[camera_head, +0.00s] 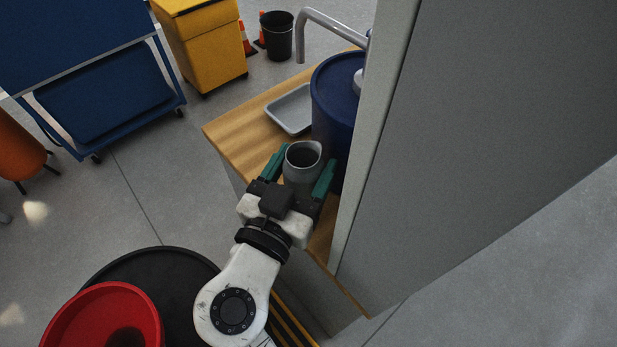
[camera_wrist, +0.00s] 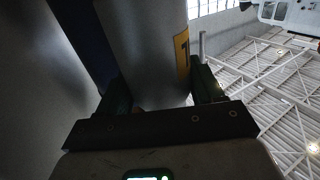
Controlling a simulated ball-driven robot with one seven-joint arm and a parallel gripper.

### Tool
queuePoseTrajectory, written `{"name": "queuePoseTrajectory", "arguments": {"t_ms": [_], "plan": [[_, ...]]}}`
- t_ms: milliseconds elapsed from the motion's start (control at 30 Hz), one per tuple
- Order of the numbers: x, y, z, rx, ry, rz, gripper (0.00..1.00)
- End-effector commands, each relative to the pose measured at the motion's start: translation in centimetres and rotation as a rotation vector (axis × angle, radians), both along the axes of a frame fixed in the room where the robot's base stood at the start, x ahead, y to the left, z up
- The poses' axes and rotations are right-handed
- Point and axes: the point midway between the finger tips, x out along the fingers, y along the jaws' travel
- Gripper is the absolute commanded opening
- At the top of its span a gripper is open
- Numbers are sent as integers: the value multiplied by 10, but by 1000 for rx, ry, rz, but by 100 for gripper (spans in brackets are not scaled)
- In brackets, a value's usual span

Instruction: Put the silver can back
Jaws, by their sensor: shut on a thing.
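The silver can (camera_head: 302,174) is upright or nearly so between the green fingers of my gripper (camera_head: 308,163), its open top facing the head camera. My gripper is shut on it. In the wrist view the can (camera_wrist: 145,45) fills the space between the fingers and shows a yellow label with a dark mark at its right edge. The can is over the wooden counter (camera_head: 235,135), in front of a blue drum (camera_head: 333,95). Whether its base touches the counter is hidden by my gripper.
A grey tray (camera_head: 290,110) lies on the counter behind the can. A tall grey panel (camera_head: 460,130) stands close on the right. A bent grey pipe (camera_head: 325,20) rises behind the drum. The counter's left end is bare. A yellow cabinet (camera_head: 205,45) stands beyond it.

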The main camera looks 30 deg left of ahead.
Motion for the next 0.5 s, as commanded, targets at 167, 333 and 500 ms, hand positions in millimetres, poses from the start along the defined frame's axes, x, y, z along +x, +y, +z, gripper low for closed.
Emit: {"name": "queuePoseTrajectory", "arguments": {"t_ms": [167, 333, 500], "plan": [[-4, -11, -18, -5, 2, -1, 30], [-3, -11, -32, -1, -1, -1, 30], [-3, -11, -31, 0, -1, -1, 30]]}}
